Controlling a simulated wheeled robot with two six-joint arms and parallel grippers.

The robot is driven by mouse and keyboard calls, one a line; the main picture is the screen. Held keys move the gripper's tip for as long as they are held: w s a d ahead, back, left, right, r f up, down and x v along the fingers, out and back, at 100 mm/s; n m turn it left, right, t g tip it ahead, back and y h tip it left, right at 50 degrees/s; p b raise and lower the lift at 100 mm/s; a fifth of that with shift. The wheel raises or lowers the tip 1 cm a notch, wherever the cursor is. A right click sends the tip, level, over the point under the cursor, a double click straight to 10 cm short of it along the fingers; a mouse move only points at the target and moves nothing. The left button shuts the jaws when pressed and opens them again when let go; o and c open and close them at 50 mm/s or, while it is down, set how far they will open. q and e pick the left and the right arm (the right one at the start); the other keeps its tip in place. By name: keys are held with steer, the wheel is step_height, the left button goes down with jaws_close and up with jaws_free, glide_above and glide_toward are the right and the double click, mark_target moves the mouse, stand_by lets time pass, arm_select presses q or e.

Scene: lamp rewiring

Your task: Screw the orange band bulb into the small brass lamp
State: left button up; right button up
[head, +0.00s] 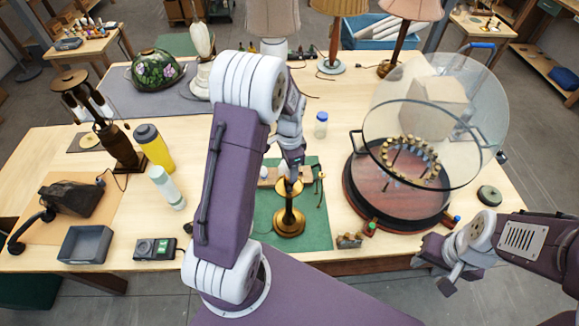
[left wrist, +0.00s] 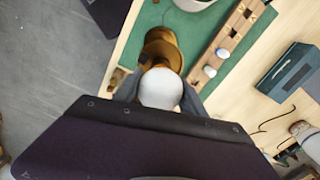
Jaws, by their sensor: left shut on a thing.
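The small brass lamp (head: 289,218) stands upright on a green mat (head: 262,205), below my left gripper (head: 291,178). In the left wrist view, the gripper (left wrist: 160,96) is shut on a bulb with a white globe (left wrist: 161,87), right at the top of the brass lamp (left wrist: 160,48). No orange band shows on this bulb; its lower part is hidden, so I cannot tell how it sits in the socket. My right gripper (head: 440,268) is empty, with its fingers apart, beyond the table's front right edge.
A wooden rack (left wrist: 228,38) with white bulbs lies beside the lamp. A round dark stand (head: 390,205) with a clear dome is to the right. A yellow bottle (head: 154,148) and a white bottle (head: 167,187) are left. A small jar (head: 321,124) stands behind.

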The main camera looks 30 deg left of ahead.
arm_select(q)
steer(key=shift+m, duration=0.7)
steer(key=shift+m, duration=1.2)
steer(key=m, duration=0.4)
steer(key=shift+s, duration=0.1)
steer(key=shift+m, duration=0.8)
